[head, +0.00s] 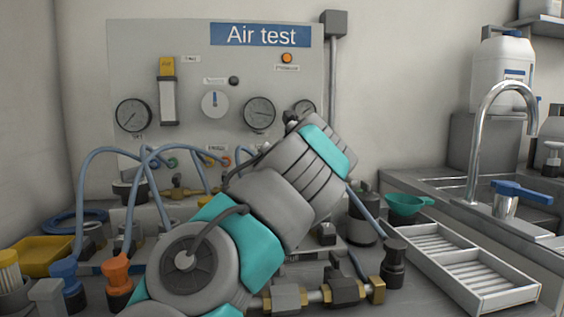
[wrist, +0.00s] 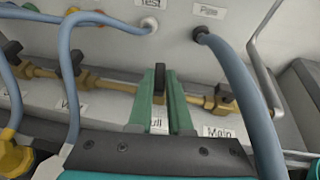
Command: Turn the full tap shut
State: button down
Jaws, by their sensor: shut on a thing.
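The full tap (wrist: 160,76) shows in the wrist view as a dark upright handle on a brass pipe. Below it is a white label (wrist: 158,124) reading "ull", its first letter hidden by a finger. My gripper (wrist: 161,86) has one green finger on each side of the handle and is shut on it. The handle stands across the line of the pipe as seen here. In the head view my arm covers the gripper and this tap.
A tap (wrist: 224,94) sits right on the same pipe, with others to the left. Blue hoses (wrist: 245,95) hang close on both sides. In the head view, the Air test panel (head: 220,60) stands behind; a white tray (head: 465,268) and sink tap (head: 505,95) are right.

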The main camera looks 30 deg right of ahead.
jog(key=shift+a+r+m+h+p, duration=0.1)
jog(key=shift+a+m+h+p, duration=0.05)
jog(key=shift+m+h+p, duration=0.5)
jog(key=shift+h, duration=0.25)
jog(key=c, duration=0.8)
grip_release()
jog(key=shift+c, duration=0.2)
jog(key=p+v, duration=0.1)
jog(key=v, duration=0.6)
jog(key=shift+s+r, duration=0.2)
jog(key=shift+s, duration=0.05)
jog(key=shift+a, duration=0.1)
